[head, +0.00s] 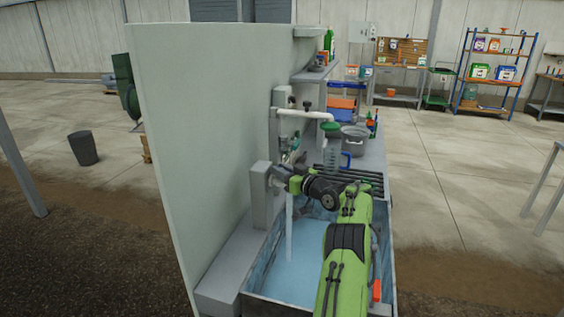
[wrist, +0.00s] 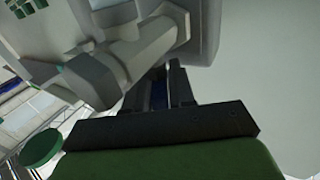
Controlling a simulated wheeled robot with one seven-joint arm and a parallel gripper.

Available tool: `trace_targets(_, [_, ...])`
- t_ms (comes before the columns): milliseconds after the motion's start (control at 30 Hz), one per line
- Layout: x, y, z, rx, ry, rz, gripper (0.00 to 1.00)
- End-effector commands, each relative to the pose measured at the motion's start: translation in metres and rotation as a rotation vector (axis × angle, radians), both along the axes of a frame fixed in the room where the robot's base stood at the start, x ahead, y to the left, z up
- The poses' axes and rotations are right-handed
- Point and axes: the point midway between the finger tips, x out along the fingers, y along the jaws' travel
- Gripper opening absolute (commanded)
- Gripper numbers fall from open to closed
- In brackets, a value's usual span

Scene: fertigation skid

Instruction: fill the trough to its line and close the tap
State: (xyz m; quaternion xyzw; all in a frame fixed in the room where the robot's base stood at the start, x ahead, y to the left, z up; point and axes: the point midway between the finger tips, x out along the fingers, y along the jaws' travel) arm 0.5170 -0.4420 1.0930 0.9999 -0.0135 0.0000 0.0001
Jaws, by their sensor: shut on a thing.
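The trough (head: 388,262) stands below the wall panel, with pale blue water (head: 300,272) in it. A stream of water (head: 289,230) falls into it from the tap, so water is running. My gripper (head: 279,177) is at the tap beside the grey wall block, and my green arm hides part of the trough. In the wrist view my gripper (wrist: 160,88) is shut on a small dark blue part, likely the tap's handle, under a grey pipe body (wrist: 125,70). The tap is mostly hidden. I cannot make out the fill line.
The tall wall panel (head: 200,150) bounds the left side. Behind the trough are a white pipe (head: 305,113), a measuring jug (head: 335,150) and a metal pot (head: 354,138) on a counter. Shelves (head: 495,70) stand far back. Floor to the right is clear.

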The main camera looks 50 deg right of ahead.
Motion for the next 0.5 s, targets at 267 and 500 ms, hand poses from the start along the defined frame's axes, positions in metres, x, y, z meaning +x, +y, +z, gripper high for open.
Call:
trace_targets(267, [0.0001, -0.0008, 0.002, -0.001, -0.002, 0.048, 0.0])
trace_targets(500, [0.0003, -0.0006, 0.0011, -0.002, -0.002, 0.063, 0.0])
